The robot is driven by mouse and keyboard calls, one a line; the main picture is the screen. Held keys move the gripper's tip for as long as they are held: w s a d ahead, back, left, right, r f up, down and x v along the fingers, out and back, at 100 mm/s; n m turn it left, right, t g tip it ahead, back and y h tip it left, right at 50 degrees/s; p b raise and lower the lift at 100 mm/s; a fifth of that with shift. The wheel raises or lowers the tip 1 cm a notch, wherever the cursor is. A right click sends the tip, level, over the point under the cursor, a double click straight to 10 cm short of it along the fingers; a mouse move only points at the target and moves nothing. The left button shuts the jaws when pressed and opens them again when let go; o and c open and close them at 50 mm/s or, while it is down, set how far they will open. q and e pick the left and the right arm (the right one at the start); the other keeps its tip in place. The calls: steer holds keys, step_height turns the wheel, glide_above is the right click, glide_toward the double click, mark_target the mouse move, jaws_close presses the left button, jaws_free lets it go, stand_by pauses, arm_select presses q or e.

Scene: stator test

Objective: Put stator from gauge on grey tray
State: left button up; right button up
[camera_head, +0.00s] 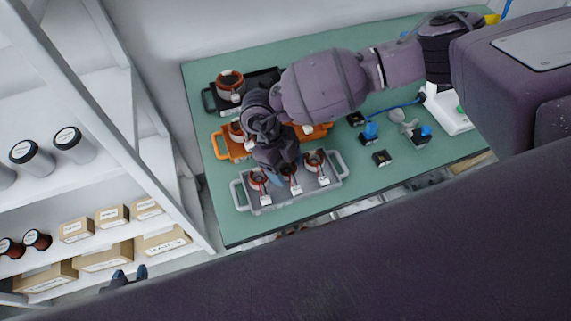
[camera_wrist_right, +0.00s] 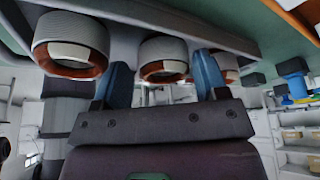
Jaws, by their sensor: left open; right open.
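The grey tray (camera_head: 334,184) lies at the near left of the green table and carries three stators, dark rings with copper-red windings and white tags. They are a left stator (camera_head: 257,180), a middle stator (camera_head: 290,174) and a right stator (camera_head: 314,159). My right gripper (camera_head: 284,168) is low over this tray. In the right wrist view the open blue fingers (camera_wrist_right: 164,80) are on either side of the middle stator (camera_wrist_right: 163,59); contact cannot be told. My left gripper (camera_head: 130,274) is open, far off at the lower left. I cannot clearly identify the gauge.
An orange tray (camera_head: 222,148) with a stator (camera_head: 237,131) and a black tray (camera_head: 208,101) with a stator (camera_head: 230,82) lie behind, partly hidden by my arm. Blue-and-black fixtures (camera_head: 370,131) and a white device (camera_head: 450,112) stand right. White shelves (camera_head: 100,110) are left.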

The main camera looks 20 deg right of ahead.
steer(key=shift+r+p, duration=0.35)
steer(key=shift+r, duration=0.2)
steer(key=shift+r+p, duration=0.5)
steer(key=shift+r, duration=0.15)
steer(key=shift+r+p, duration=0.9)
steer(key=shift+r, duration=0.45)
steer(key=o, duration=0.6)
steer(key=shift+c, duration=0.2)
steer(key=b+v, duration=0.1)
steer(key=v, duration=0.9)
steer(key=shift+r, duration=0.35)
